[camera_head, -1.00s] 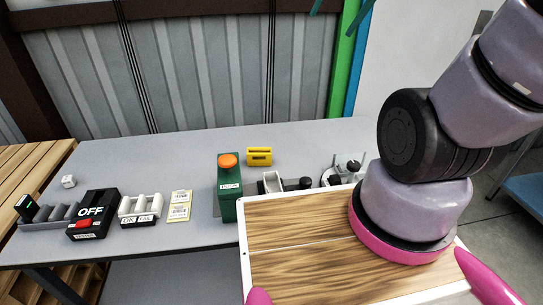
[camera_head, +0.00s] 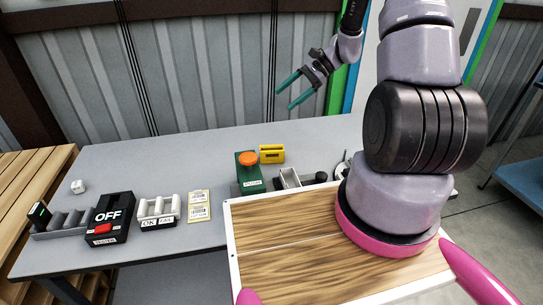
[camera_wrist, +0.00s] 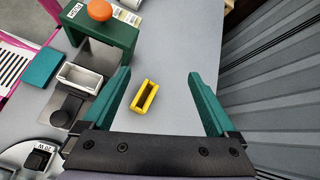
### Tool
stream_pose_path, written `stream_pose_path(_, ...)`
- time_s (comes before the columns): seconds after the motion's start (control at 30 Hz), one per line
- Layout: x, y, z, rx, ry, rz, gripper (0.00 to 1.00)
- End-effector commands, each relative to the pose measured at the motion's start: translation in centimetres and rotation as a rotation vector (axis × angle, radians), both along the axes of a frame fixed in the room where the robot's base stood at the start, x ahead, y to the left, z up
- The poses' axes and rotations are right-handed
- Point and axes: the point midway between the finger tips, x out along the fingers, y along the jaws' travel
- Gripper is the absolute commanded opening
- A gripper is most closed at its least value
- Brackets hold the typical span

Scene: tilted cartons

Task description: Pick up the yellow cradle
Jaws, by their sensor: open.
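The yellow cradle (camera_head: 271,153) is a small slotted block standing on the grey table, behind and to the right of the green box with the orange button. In the wrist view the yellow cradle (camera_wrist: 145,96) shows from above with its open slot, lying between the lines of my two fingers and nearer the left one. My gripper (camera_head: 289,96) has teal fingers spread apart and is empty. It hangs in the air above the table's back edge, clear of the cradle. The spread fingers also show in the wrist view (camera_wrist: 160,98).
The green button box (camera_head: 249,173) stands close beside the cradle. A light open-topped holder (camera_head: 289,179) sits just right of it. A black OFF box (camera_head: 110,218) and a white rack (camera_head: 158,211) are at the left.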

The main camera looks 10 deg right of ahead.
Motion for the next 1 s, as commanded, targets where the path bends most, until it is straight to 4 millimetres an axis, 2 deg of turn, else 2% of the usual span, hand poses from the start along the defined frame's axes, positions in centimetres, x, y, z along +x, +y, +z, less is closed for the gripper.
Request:
stream_pose_path(0.03,0.3,-0.3,-2.4,0.035,0.043,-0.035,0.93)
stream_pose_path(0.2,1.1,-0.9,-9.1,0.147,0.151,-0.157,0.93)
stream_pose_path(0.4,1.1,-1.3,-15.5,0.243,0.243,-0.274,0.93)
stream_pose_path(0.5,1.0,-1.4,-17.4,0.269,0.269,-0.311,0.93)
stream_pose_path(0.63,0.9,-1.2,-18.7,0.286,0.284,-0.333,0.93)
stream_pose_path(1.0,1.6,3.3,-20.8,0.287,0.285,-0.336,0.93)
